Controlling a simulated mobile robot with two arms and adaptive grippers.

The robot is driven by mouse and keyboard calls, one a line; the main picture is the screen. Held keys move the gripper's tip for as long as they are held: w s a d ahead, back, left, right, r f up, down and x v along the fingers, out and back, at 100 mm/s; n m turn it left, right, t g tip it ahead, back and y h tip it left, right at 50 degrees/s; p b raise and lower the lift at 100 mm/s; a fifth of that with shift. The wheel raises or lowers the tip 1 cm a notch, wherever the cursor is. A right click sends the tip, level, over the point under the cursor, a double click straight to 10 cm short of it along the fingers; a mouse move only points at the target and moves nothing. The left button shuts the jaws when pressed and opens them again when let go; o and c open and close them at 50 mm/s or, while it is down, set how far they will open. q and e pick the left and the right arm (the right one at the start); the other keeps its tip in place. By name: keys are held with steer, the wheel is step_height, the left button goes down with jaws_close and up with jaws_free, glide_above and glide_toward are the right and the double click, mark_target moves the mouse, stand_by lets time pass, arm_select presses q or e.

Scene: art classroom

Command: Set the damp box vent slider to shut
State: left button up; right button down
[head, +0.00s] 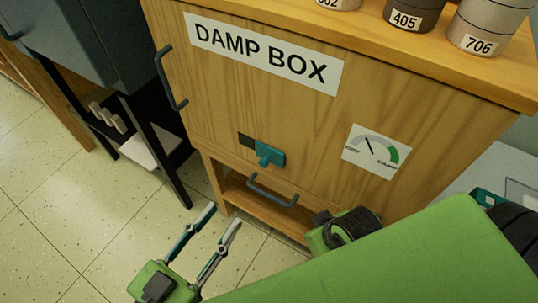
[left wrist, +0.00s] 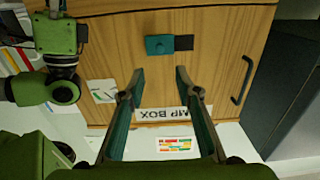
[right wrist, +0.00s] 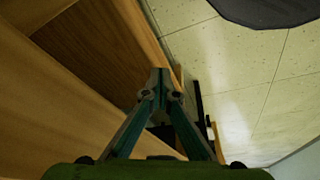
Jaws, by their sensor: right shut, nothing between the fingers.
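The damp box (head: 215,120) is a wooden cabinet with a printed DAMP BOX label. Its vent slider (head: 268,154) is a teal knob on the front's lower part, with the dark slot (head: 246,141) showing to its left. In the left wrist view the slider (left wrist: 160,45) appears beyond the fingertips, upside down, with the dark slot on its right. My left gripper (head: 222,215) is open and empty, below and left of the slider, apart from it. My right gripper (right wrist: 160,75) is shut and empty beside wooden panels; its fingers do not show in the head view.
A gauge card (head: 377,150) is right of the slider. A dark handle (head: 272,190) sits just below it, another (head: 170,77) at the left edge. Numbered containers (head: 405,14) stand on top. My green arm covers the lower right. Floor at lower left is clear.

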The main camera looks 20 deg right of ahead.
mark_target(262, 164)
arm_select(q)
steer(key=b+x, duration=0.1)
steer(key=x, duration=1.2)
steer(key=shift+w+d, duration=0.15)
steer(key=shift+d, duration=0.05)
jaws_close()
